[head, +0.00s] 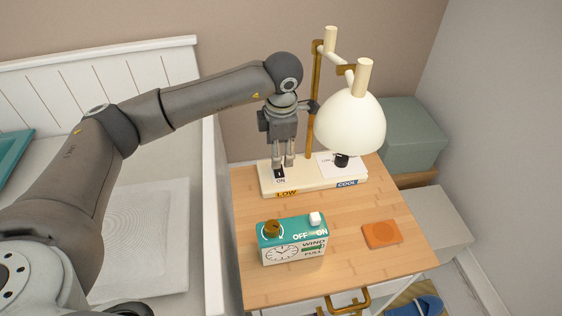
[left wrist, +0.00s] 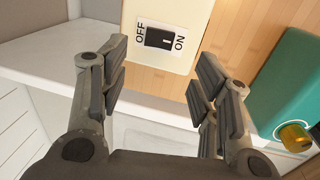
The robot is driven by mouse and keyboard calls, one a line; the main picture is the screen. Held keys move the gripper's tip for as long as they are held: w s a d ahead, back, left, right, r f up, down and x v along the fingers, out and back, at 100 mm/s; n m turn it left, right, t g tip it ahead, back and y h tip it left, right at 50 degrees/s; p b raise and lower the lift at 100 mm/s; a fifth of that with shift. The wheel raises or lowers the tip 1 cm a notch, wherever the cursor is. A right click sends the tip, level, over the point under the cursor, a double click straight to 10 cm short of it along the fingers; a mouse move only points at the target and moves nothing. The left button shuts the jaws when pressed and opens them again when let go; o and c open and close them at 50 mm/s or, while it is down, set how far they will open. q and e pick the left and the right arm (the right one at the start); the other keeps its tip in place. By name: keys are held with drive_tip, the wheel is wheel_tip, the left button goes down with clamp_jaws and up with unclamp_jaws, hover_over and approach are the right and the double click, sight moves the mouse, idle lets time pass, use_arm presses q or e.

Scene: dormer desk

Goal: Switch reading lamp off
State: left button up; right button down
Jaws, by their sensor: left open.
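The reading lamp has a cream shade (head: 350,122) on a brass and cream arm, above a cream base (head: 310,182) on the bedside table. A black rocker switch (left wrist: 159,38) sits on the base between the words OFF and ON. Which side is pressed, and whether the lamp is lit, I cannot tell. My left gripper (head: 283,164) points down over the left end of the base, close to the switch. In the left wrist view my left gripper (left wrist: 163,58) is open and empty, with the switch between and beyond its fingertips. My right gripper is not in view.
A teal and white clock box (head: 292,249) with a brown knob stands in front of the base. An orange coaster (head: 381,234) lies at right on the wooden table top (head: 350,270). Grey-green boxes (head: 412,135) stand behind right. The bed (head: 150,272) is at left.

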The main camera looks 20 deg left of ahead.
sight(279, 171)
use_arm(q)
drive_tip(key=f, duration=0.5)
drive_tip(key=w+f, duration=0.1)
drive_tip(key=f, duration=0.2)
drive_tip(key=shift+a+b, duration=0.35)
drive_tip(key=shift+b, duration=0.05)
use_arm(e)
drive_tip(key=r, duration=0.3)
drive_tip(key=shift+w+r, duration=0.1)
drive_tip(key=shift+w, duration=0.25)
